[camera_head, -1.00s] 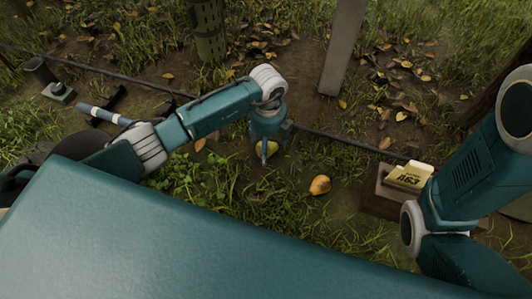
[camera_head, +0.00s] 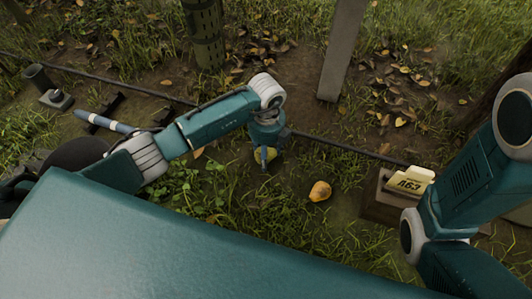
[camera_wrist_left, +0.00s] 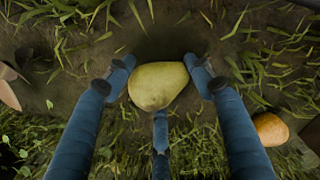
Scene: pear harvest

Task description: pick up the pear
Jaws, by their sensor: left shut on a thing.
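A yellow-green pear (camera_wrist_left: 157,86) sits between the blue fingers of my left gripper (camera_wrist_left: 158,92) in the left wrist view. One finger is on each side of it and one below it in the picture. My left gripper (camera_head: 265,155) is shut on this pear and points down at the ground in the head view. There the pear (camera_head: 270,154) is mostly hidden behind the fingers. I cannot tell whether it still touches the soil. My right arm shows at the right, but its gripper is out of view.
An orange-yellow pear (camera_head: 320,191) lies on the grass to the right; it also shows in the wrist view (camera_wrist_left: 271,129). A wooden box (camera_head: 384,205) with a pale numbered tag (camera_head: 411,181) stands farther right. A dark hose (camera_head: 345,148) crosses behind. A grey post (camera_head: 342,50) rises beyond.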

